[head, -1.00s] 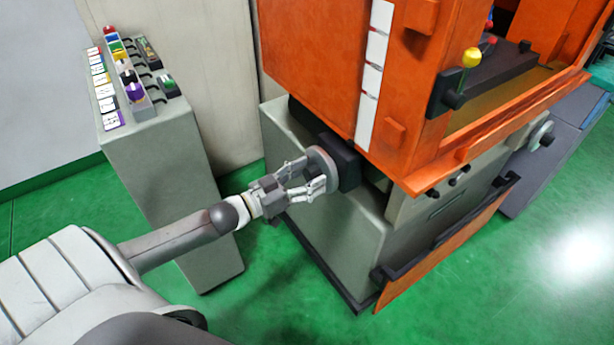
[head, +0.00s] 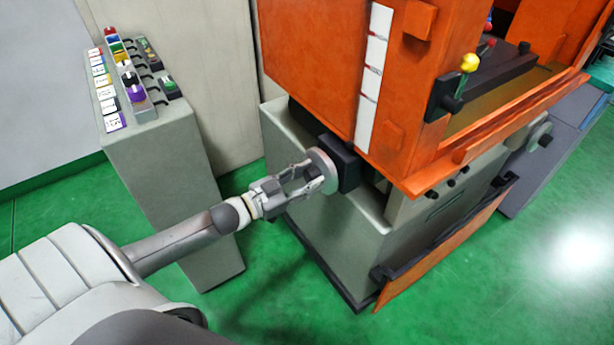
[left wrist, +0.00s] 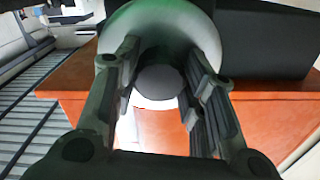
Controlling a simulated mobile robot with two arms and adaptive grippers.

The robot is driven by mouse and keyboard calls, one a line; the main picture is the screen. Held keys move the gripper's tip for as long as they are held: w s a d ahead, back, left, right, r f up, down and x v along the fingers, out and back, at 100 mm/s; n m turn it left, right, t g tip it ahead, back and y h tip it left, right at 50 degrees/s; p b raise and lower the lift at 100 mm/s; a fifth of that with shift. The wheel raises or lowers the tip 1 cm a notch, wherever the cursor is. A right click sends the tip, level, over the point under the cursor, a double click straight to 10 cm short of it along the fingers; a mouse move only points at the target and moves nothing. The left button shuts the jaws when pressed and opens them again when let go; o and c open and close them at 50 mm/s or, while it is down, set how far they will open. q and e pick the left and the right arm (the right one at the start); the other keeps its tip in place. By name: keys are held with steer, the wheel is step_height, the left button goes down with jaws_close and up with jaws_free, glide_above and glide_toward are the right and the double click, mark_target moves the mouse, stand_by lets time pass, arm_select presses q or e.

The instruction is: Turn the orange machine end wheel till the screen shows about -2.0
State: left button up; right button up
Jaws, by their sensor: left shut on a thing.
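The end wheel (head: 325,168) is a grey disc on a black block at the left end of the orange machine (head: 310,70). My left gripper (head: 312,177) is at the wheel's face, shut on it. In the left wrist view, the wheel (left wrist: 195,25) fills the top middle. The two fingers of my left gripper (left wrist: 160,85) stand on either side of a round grey part at the wheel's centre. The exact contact is partly hidden by the fingers. No screen with a number shows in any view. My right gripper does not show.
A grey-green console (head: 165,165) with coloured knobs and labels stands left of the machine. A yellow-knobbed lever (head: 470,63) is on the machine's front. A second grey wheel (head: 540,131) is farther right. The green floor (head: 480,290) is clear in front.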

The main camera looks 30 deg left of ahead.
arm_select(q)
steer(key=o, duration=1)
steer(key=v, duration=1.2)
steer(key=shift+f, duration=0.1)
